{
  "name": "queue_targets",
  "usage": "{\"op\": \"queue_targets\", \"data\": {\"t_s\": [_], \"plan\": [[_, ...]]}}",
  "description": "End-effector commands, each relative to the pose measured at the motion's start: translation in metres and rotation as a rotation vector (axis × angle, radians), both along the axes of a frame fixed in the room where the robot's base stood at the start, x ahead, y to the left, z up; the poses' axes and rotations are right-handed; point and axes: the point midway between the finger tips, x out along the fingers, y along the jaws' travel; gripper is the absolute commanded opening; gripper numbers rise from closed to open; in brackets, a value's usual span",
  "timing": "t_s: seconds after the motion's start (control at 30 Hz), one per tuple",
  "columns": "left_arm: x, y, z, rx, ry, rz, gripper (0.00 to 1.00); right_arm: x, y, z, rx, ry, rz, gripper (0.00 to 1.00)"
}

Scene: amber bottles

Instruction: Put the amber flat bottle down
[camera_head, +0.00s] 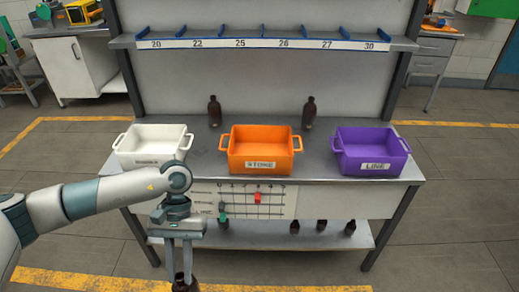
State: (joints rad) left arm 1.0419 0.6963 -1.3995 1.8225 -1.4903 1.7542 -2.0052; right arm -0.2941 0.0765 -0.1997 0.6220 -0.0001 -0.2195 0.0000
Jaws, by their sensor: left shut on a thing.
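My left gripper (179,262) comes in from the left and points down in front of the bench. It is shut on an amber flat bottle (185,284), which shows as a dark brown shape at the bottom edge of the view. The lower part of this bottle is cut off. Two more dark brown bottles stand upright on the bench top near the back, one at the left (214,111) and one at the right (309,112). My right gripper is not in view.
On the grey bench (212,150) stand a white bin (150,160), an orange bin (260,164) labelled STONE and a purple bin (373,165) labelled LINE. Several small bottles stand on the lower shelf (270,240). A numbered rack shelf (262,43) runs above. Bare bench shows between the bins.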

Motion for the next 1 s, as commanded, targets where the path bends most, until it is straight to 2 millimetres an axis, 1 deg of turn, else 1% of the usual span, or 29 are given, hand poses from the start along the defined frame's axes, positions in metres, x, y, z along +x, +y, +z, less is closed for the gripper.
{"op": "queue_targets", "data": {"t_s": [0.23, 0.47, 0.57, 0.67, 0.77, 0.87, 0.9, 0.97, 1.0], "plan": [[0.0, 0.0, 0.0, 0.0, 0.0, 0.0, 0.0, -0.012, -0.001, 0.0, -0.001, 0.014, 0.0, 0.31], [0.001, 0.0, 0.0, 0.0, 0.0, 0.005, 0.0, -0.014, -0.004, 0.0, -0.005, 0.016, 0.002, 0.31], [0.007, -0.002, 0.001, 0.0, -0.001, 0.032, 0.0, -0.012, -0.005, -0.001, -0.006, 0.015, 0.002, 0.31], [0.02, -0.006, 0.002, -0.001, 0.0, 0.1, 0.0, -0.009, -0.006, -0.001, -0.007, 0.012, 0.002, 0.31], [0.043, -0.013, 0.006, -0.002, 0.001, 0.225, 0.0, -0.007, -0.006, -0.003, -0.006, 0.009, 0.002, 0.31], [0.08, -0.02, 0.014, -0.003, 0.001, 0.425, 0.0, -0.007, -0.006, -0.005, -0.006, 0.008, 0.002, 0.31], [0.097, -0.023, 0.019, -0.003, 0.002, 0.521, 0.0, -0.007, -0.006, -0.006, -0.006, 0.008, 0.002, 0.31], [0.125, -0.026, 0.028, -0.005, 0.002, 0.683, 0.0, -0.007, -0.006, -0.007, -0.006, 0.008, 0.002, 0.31], [0.144, -0.027, 0.034, -0.005, 0.003, 0.793, 0.0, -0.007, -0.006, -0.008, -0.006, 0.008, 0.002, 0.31]]}}
